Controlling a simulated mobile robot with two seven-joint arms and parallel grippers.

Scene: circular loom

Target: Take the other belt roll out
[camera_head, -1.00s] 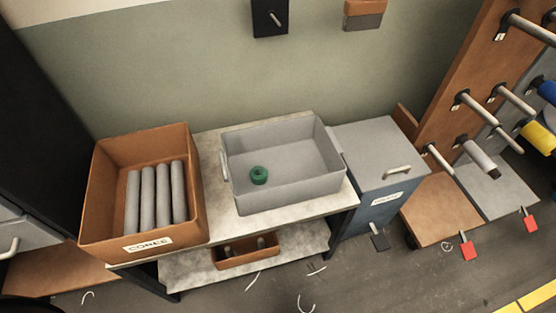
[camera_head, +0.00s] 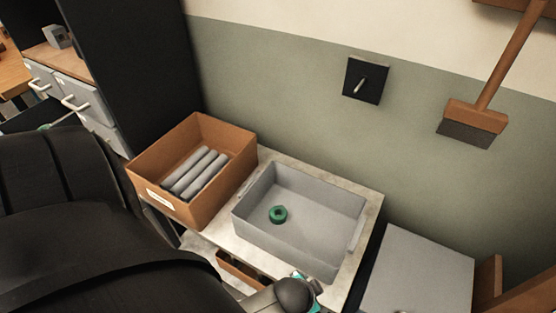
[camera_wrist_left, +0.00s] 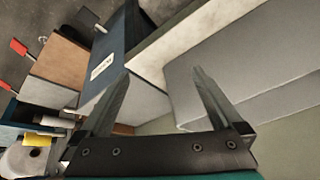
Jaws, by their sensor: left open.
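A green belt roll (camera_head: 278,214) lies on the floor of the grey bin (camera_head: 347,205), toward its left side. The grey bin stands on a light-topped bench. My left arm comes in from the left of the head view, and its far end reaches the bench's front edge at the bottom. My left gripper (camera_wrist_left: 163,92) is open and empty in the left wrist view, with the grey bin's outer wall (camera_wrist_left: 250,55) beside it on the right. The belt roll is not visible in the wrist view. My right gripper is not in view.
An orange box (camera_head: 205,128) with several grey rolls stands left of the bin. A grey-topped cabinet (camera_head: 420,265) stands to the right. A broom head (camera_head: 470,120) and a black wall plate (camera_head: 366,80) are on the wall behind. The bench top right of the bin is clear.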

